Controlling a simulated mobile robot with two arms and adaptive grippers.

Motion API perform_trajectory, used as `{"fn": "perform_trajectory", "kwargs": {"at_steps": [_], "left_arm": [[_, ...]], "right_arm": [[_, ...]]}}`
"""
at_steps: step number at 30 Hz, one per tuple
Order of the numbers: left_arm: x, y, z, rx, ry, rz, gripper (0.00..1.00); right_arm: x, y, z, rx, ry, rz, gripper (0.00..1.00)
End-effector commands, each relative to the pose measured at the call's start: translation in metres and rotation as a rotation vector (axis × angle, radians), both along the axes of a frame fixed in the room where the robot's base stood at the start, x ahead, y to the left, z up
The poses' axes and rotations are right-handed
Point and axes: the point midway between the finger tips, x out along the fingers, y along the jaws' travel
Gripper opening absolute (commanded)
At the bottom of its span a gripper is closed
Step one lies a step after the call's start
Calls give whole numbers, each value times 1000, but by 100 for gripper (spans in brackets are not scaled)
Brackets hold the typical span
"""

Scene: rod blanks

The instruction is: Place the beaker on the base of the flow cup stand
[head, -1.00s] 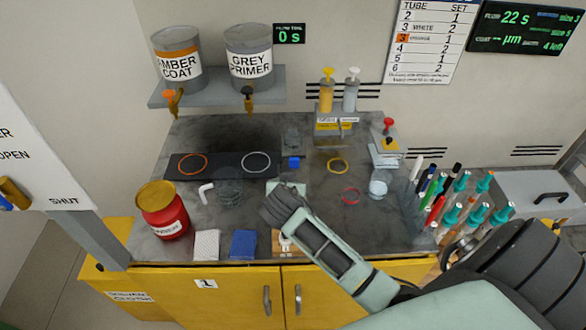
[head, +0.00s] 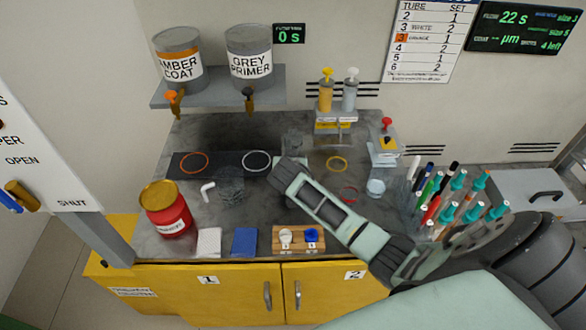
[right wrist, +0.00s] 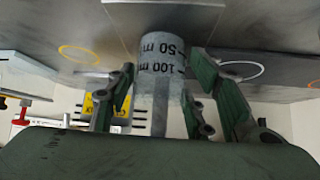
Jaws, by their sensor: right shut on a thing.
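My right gripper (right wrist: 158,92) is shut on the beaker (right wrist: 162,55), a clear cup with 50 and 100 ml marks. In the right wrist view its fingers lie on either side of the beaker. A pale grey plate (right wrist: 125,14), which looks like the base of the flow cup stand, is at the beaker's bottom end; I cannot tell whether they touch. A grey post (right wrist: 159,122) shows past the beaker. My left gripper is out of view.
A red jar (head: 166,212), a clear vessel (head: 231,190) and a white bent piece (head: 207,191) are to the left. A wooden block (head: 299,246) sits at the front edge. A glass (head: 376,187) and pens (head: 433,192) stand to the right.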

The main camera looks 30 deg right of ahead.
Motion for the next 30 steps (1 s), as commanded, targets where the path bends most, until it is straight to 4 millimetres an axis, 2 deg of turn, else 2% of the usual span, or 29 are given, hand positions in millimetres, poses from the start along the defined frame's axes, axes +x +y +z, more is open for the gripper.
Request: {"fn": "perform_trajectory", "kwargs": {"at_steps": [4, 5, 11, 23, 30], "left_arm": [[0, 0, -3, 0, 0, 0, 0], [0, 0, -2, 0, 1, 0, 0], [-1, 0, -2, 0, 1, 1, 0], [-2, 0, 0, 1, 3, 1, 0], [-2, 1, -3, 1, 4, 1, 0]], "right_arm": [[0, 0, -4, 0, 0, 0, 16], [0, 0, -4, 0, 1, -1, 50], [0, 0, -3, -1, 0, -1, 67], [-1, 2, 2, 1, 0, 1, 67], [-21, 19, 26, 2, -3, 2, 67]]}}
